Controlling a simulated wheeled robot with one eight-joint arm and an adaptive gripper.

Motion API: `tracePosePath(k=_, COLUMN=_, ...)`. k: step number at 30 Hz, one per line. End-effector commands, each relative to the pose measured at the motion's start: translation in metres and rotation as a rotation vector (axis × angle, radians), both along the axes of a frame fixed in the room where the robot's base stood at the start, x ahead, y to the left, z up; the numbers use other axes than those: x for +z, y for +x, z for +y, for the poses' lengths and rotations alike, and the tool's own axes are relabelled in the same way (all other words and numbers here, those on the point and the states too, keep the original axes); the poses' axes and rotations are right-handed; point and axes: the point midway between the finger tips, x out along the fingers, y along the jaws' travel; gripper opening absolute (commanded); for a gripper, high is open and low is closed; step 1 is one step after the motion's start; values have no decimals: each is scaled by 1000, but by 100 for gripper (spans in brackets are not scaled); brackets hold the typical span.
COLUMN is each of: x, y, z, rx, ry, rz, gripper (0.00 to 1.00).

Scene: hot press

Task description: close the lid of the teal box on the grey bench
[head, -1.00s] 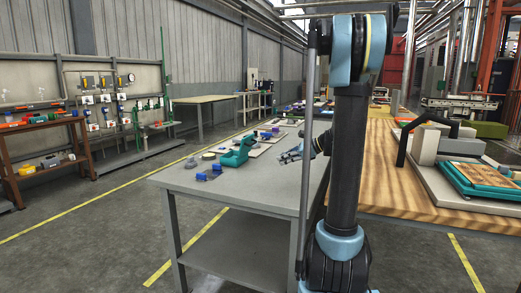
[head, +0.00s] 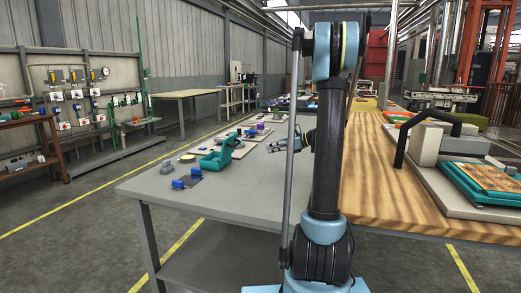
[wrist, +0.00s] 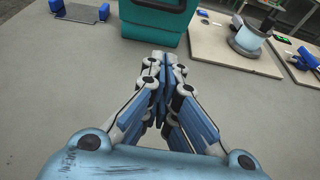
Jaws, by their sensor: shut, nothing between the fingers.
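The teal box (head: 217,158) stands on the grey bench (head: 262,193), left of my arm in the head view. A raised teal part stands up at its right side; it looks like the lid, tilted open. In the wrist view a teal face of the box (wrist: 157,22) shows at the top, just beyond my fingertips; its top is cut off. My gripper (wrist: 162,60) is shut and empty, its fingers pointing toward the box. In the head view my gripper (head: 277,147) is right of the box, with a gap between them.
A blue item on a dark plate (head: 182,182) lies in front of the box. A board with a grey and white round part (wrist: 245,40) lies right of it in the wrist view. A wooden table (head: 375,190) adjoins the bench. Bare bench lies under my gripper.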

Motion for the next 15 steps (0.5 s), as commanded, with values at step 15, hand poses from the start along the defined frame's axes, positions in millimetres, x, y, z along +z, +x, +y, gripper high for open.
tracePosePath(k=15, x=-29, y=31, z=92, rx=22, ry=0, rz=-1, gripper=0)
